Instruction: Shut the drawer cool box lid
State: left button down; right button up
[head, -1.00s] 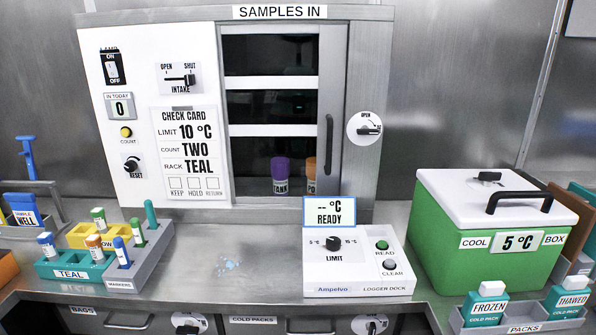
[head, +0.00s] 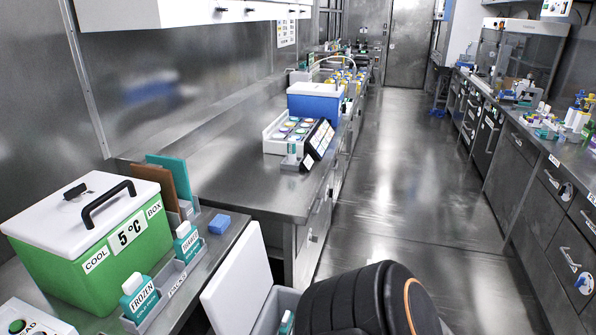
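A box with its white lid (head: 238,282) raised stands low at the bottom middle of the head view, in front of the bench edge. The lid is up and tilted on the box's left side. Part of the grey box body (head: 268,316) shows below it, with a teal pack (head: 287,322) inside. The rest of this box is hidden by a dark rounded arm link of mine and cut off by the bottom edge. No label is readable on it, so I cannot tell for sure that it is the drawer cool box. Neither gripper is in view.
A green cool box (head: 107,245) with its white lid shut stands on the left bench, reading 5 °C. Frozen (head: 139,298) and thawed (head: 188,243) cold packs stand beside it. A blue box (head: 315,104) is farther along. The aisle floor (head: 385,190) is clear.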

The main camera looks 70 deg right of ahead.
aim_at(233, 298)
jog(key=k+z, duration=0.15)
jog(key=k, duration=0.45)
jog(key=l+z, duration=0.1)
jog(key=z, duration=1.35)
jog(key=i+l+z, duration=0.2)
jog(key=l+z, duration=0.2)
jog(key=l, duration=0.15)
jog(key=k+j, duration=0.2)
jog(key=j, duration=0.2)
jog(key=k+j+z, duration=0.1)
jog(key=j, duration=1.25)
jog(key=i+z, duration=0.05)
